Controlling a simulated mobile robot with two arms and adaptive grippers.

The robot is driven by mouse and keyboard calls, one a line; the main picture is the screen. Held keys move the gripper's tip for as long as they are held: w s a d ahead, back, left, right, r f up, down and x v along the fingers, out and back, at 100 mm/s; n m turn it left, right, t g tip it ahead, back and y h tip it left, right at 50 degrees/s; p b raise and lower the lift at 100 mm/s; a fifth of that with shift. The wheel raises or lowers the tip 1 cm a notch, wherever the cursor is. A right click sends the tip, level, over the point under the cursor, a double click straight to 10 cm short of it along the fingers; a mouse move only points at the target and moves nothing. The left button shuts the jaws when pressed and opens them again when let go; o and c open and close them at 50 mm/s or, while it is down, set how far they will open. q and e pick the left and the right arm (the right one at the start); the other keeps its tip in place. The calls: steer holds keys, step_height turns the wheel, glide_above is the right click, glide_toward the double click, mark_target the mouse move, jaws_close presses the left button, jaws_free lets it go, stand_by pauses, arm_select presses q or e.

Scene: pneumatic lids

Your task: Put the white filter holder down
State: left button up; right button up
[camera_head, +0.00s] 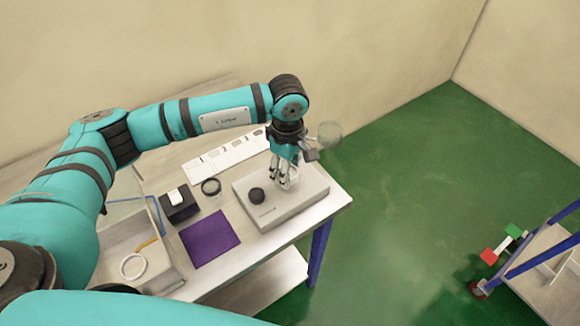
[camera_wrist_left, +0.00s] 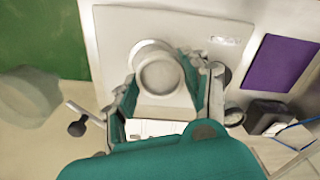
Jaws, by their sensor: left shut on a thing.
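My left gripper (camera_head: 286,178) is over the right part of a light grey box-shaped device (camera_head: 300,205) on the table. Its fingers are shut on a pale round piece, which looks like the white filter holder (camera_wrist_left: 162,76). In the left wrist view the holder sits between the left gripper's fingers (camera_wrist_left: 162,88), with the device's top behind it. A pale round rim (camera_wrist_left: 148,45) shows just beyond it. I cannot tell whether the holder touches the device. In the head view the fingers partly hide the holder. My right gripper is not in view.
A black knob (camera_head: 257,195) stands on the device. A purple mat (camera_head: 209,238), dark ring (camera_head: 211,187) and black box (camera_head: 179,205) lie to its left. White numbered cards (camera_head: 225,152) lie behind. A translucent round thing (camera_head: 329,134) is beside my wrist. A tray at left holds a white ring (camera_head: 133,266).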

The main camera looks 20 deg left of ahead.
mark_target(290, 172)
arm_select(q)
steer(key=shift+w, duration=0.65)
step_height(290, 172, down, 3)
steer(key=shift+p, duration=1.2)
steer(key=shift+f, duration=0.35)
steer(key=shift+f+b, duration=0.15)
steer(key=shift+b, duration=0.15)
steer(key=o, duration=1)
